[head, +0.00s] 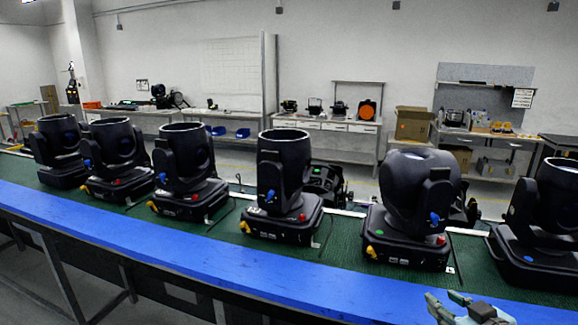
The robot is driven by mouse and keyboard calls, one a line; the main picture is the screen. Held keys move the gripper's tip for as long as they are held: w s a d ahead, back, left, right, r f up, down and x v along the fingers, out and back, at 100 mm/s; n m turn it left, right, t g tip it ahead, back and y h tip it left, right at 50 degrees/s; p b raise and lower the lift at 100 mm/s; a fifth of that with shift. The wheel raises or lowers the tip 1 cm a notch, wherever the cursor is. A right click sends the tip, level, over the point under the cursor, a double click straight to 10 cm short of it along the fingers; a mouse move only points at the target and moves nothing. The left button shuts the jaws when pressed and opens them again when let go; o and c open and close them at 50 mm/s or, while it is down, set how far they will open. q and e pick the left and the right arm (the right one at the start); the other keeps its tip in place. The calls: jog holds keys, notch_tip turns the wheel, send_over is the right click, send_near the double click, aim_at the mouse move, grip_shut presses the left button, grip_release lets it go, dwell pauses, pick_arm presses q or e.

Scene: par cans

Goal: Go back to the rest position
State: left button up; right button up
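Several black par cans stand upright in a row on a green surface. From left to right they include one at the far left (58,150), one beside it (113,160), then a third (184,173), one in the middle (280,188), one with a rounded head (412,207) and one cut by the right edge (545,225). My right gripper (445,299) shows at the bottom right, in front of the blue edge. Its fingers look apart with nothing between them, and it touches no par can. My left gripper is out of the picture.
A long bench with a blue front edge (200,239) and green top (340,245) runs across the view. Behind it are workbenches (325,124), a cardboard box (413,123) and a whiteboard (230,66). The blue edge is clear of objects.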

jog(key=s+a+f+m+g+h, duration=0.1)
jog(key=s+a+f+g, duration=0.2)
jog(key=s+f, duration=0.45)
jog(key=s+a+f+g, duration=0.2)
jog(key=s+a+f, duration=0.1)
jog(key=s+f, duration=0.5)
jog(key=s+a+f+m+g+h, duration=0.1)
jog(key=s+f+g, duration=0.15)
jog(key=s, duration=0.55)
jog(key=s+a+f+m+g, duration=0.1)
jog(key=s+a+f+g, duration=0.15)
jog(key=s, duration=0.45)
jog(key=s+d+f+g, duration=0.1)
jog(key=d+f, duration=0.1)
jog(key=f, duration=0.9)
jog(key=s+d+f, duration=0.1)
jog(key=f, duration=0.9)
jog(key=s+f+g, duration=0.1)
jog(key=s+f, duration=1.1)
jog(key=s, duration=0.1)
jog(key=shift+s+d+f, duration=0.15)
jog(key=shift+s+d, duration=0.05)
jog(key=shift+d, duration=0.05)
